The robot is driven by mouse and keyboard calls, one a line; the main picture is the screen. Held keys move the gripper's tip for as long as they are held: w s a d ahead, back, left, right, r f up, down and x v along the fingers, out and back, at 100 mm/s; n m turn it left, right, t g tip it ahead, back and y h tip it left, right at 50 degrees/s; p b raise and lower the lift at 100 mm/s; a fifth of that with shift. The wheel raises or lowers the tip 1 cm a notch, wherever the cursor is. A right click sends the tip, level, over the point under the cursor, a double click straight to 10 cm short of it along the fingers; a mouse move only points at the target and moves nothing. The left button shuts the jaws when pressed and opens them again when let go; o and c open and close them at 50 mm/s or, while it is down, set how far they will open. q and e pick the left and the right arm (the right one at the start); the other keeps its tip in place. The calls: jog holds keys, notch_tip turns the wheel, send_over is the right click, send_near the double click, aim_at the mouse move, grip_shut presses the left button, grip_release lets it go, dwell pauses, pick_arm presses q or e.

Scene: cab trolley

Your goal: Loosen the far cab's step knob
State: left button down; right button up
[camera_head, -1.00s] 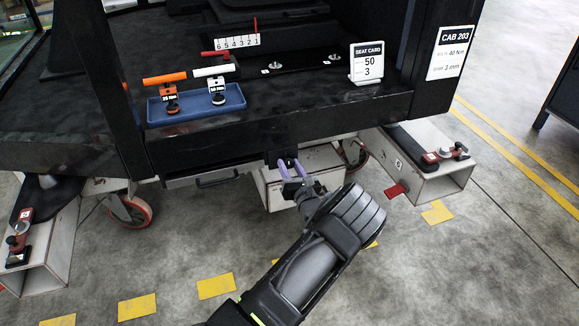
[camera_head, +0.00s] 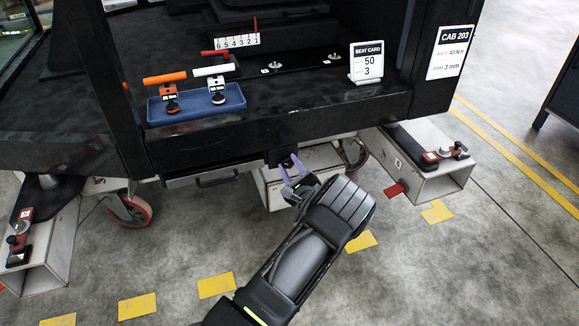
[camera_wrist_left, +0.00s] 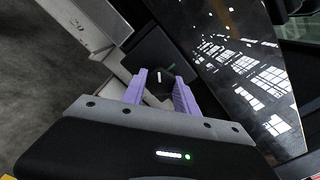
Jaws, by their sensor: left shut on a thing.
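My left gripper (camera_head: 290,165) reaches up from the bottom middle to the cab's lower front edge. Its two purple fingers are closed around a small dark knob (camera_wrist_left: 158,84) with a white mark, seen between them in the left wrist view. The knob sits against a dark block under the cab sill; in the head view it is largely hidden by the fingers. The cab (camera_head: 350,112) carries a white sign (camera_head: 450,52) reading CAB 203. My right gripper is not in view.
A blue tray (camera_head: 195,117) on the cab floor holds an orange-handled tool and a white-handled tool. A seat card (camera_head: 366,63) stands to their right. Trolley beams with red clamps (camera_head: 446,155) stick out on both sides. The floor in front is clear.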

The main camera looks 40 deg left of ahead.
pick_arm(q)
jog(key=n, duration=0.3)
jog(key=shift+f+n+b, duration=0.1)
jog(key=shift+n+b, duration=0.25)
jog(key=shift+n, duration=0.05)
jog(key=n+b, duration=0.1)
jog(key=n, duration=0.1)
jog(key=shift+n, duration=0.3)
jog(key=n+b, duration=0.1)
jog(key=n, duration=0.1)
jog(key=shift+n, duration=0.4)
jog(key=n+b, duration=0.2)
jog(key=shift+f+n, duration=0.1)
jog(key=shift+n, duration=0.3)
jog(key=n+b, duration=0.5)
jog(key=b, duration=0.2)
jog(key=shift+n, duration=0.4)
jog(key=shift+n+b, duration=0.8)
jog(key=shift+b, duration=0.2)
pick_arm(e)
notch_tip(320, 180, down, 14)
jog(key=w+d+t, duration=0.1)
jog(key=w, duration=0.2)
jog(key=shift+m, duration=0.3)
pick_arm(q)
jog(key=shift+r, duration=0.2)
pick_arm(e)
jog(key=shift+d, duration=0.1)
